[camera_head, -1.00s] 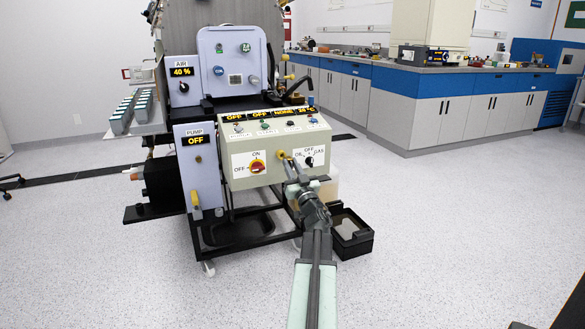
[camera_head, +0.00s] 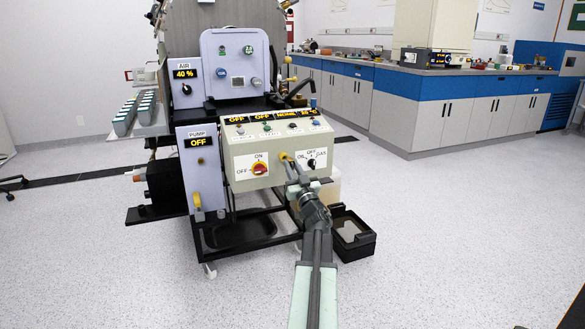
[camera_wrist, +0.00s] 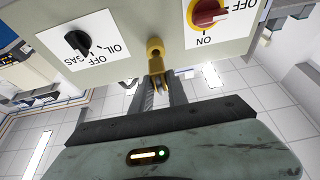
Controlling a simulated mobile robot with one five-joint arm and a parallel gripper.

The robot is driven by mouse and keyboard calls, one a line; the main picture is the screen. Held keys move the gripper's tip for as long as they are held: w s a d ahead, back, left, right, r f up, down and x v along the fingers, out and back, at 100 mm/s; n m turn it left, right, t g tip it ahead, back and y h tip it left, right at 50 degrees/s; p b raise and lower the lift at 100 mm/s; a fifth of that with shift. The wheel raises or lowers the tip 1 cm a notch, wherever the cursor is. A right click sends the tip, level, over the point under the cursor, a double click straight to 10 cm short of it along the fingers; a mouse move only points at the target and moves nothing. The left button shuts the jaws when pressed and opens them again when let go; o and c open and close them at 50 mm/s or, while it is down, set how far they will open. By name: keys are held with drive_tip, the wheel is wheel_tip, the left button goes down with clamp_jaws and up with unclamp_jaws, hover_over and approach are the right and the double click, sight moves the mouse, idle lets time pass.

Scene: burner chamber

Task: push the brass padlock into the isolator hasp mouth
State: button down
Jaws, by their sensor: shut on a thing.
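My gripper (camera_head: 290,165) reaches up to the front of the cream control panel (camera_head: 240,180), near its lower right part. In the wrist view my gripper (camera_wrist: 158,88) is shut on a yellow, brass-coloured piece with a rounded end, which I take as the brass padlock (camera_wrist: 155,52). It also shows small at the fingertips in the head view (camera_head: 284,157). The padlock is close to the panel face; I cannot tell whether it touches. The red and yellow ON/OFF isolator knob (camera_head: 259,168) is left of my gripper. I cannot make out a hasp mouth.
The OIL/OFF/GAS selector (camera_head: 311,163) is just right of my gripper. A black open tray (camera_head: 361,246) lies on the floor right of my arm, and a pale container (camera_head: 330,188) stands behind it. The floor at right is clear.

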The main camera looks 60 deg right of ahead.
drive_tip(key=shift+w+d, duration=0.1)
drive_tip(key=shift+w, duration=0.05)
drive_tip(key=shift+w+d, duration=0.95)
drive_tip(key=shift+w, duration=0.25)
drive_tip(key=c, duration=1.2)
unclamp_jaws()
drive_tip(key=b+v, duration=0.3)
drive_tip(key=v, duration=0.4)
drive_tip(key=shift+s+a+f, duration=0.15)
drive_tip(key=shift+s+a, duration=0.1)
